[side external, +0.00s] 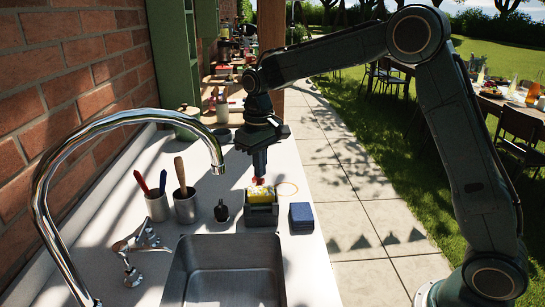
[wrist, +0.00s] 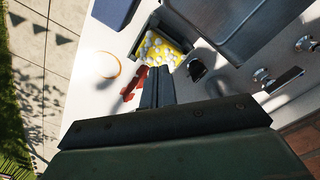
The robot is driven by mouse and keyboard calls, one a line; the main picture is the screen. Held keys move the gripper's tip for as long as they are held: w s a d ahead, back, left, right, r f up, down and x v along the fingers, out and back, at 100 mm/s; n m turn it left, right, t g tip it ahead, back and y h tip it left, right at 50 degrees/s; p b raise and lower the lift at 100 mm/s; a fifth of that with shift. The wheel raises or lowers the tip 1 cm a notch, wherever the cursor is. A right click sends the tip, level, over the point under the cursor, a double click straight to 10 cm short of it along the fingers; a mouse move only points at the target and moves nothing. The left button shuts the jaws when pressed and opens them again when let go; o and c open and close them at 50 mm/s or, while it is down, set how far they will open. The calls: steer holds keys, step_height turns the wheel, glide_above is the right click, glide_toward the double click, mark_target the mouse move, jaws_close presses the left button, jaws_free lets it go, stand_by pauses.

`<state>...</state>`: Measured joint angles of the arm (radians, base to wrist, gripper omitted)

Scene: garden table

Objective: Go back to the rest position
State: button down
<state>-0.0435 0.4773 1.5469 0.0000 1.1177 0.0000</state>
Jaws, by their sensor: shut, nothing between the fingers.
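My gripper (side external: 259,172) points down over the white counter (side external: 290,262), close behind a dark holder (side external: 261,213) with a yellow sponge (side external: 262,194) in it. In the wrist view the fingers of my gripper (wrist: 158,72) are together with nothing between them. A red thing (wrist: 132,83) lies on the counter beside the fingertips, partly hidden by them. The yellow, white-spotted sponge (wrist: 158,48) shows past the fingertips in the wrist view.
A steel sink (side external: 222,280) with a tall curved tap (side external: 95,125) is at the front. A small dark bottle (side external: 221,212) and a blue block (side external: 301,215) flank the holder. An orange ring (side external: 287,188) lies behind. Open air lies above the paving (side external: 345,165).

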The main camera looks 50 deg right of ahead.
steer(key=shift+r, duration=1.5)
steer(key=s+d+r+t, duration=0.1)
steer(key=s+r, duration=0.3)
steer(key=s, duration=0.4)
steer(key=s+r+t, duration=0.2)
steer(key=s+r, duration=0.3)
steer(key=s, duration=0.2)
steer(key=s+d+f+t, duration=0.1)
steer(key=s+f+t, duration=0.1)
steer(key=s, duration=1.4)
steer(key=shift+f+t, duration=0.3)
steer(key=shift+f, duration=0.55)
